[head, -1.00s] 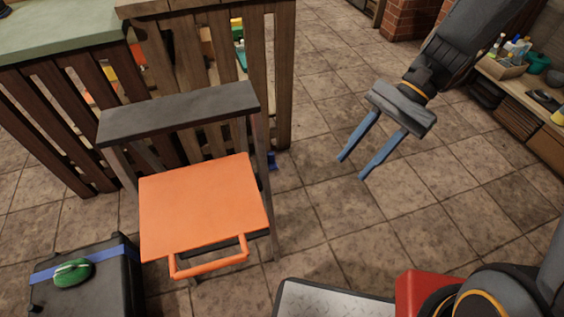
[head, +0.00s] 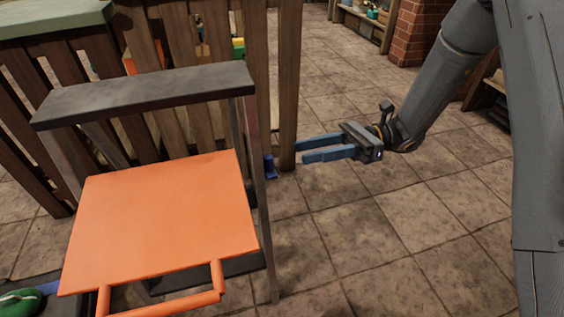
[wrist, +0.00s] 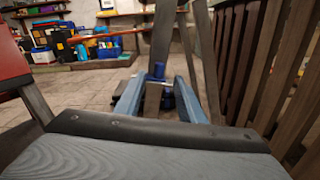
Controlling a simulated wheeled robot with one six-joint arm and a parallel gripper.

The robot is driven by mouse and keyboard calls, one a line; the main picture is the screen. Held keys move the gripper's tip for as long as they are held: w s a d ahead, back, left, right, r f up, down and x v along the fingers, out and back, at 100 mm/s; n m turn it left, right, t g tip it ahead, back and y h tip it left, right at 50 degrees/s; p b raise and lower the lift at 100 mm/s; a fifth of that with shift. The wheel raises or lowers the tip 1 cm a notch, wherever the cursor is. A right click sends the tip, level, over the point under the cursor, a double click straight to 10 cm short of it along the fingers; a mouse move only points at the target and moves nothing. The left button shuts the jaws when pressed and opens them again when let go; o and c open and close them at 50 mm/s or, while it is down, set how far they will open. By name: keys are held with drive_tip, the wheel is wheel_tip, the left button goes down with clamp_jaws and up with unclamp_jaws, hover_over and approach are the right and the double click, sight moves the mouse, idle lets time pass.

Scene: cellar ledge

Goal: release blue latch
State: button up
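The blue latch (head: 269,167) is a small dark blue piece at the right side of the grey frame that stands around the orange panel. In the wrist view the blue latch (wrist: 158,70) shows beyond the fingertips, between them, in front of a grey post. My gripper (head: 300,152) is to the right of the latch, fingers pointing left towards it, with a small gap. Its two blue fingers are apart and nothing is between them. My gripper (wrist: 158,78) also looks open in the wrist view.
The orange panel (head: 165,215) with a bar handle is at the front left, under a dark top rail (head: 145,95). A slatted wooden fence (head: 288,80) stands close behind the latch and gripper. The tiled floor (head: 370,230) to the right is clear.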

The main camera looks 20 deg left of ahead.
sight(269, 166)
drive_tip(key=b+x, duration=0.2)
drive_tip(key=x, duration=0.5)
drive_tip(key=shift+s, duration=0.2)
drive_tip(key=shift+a, duration=0.1)
clamp_jaws()
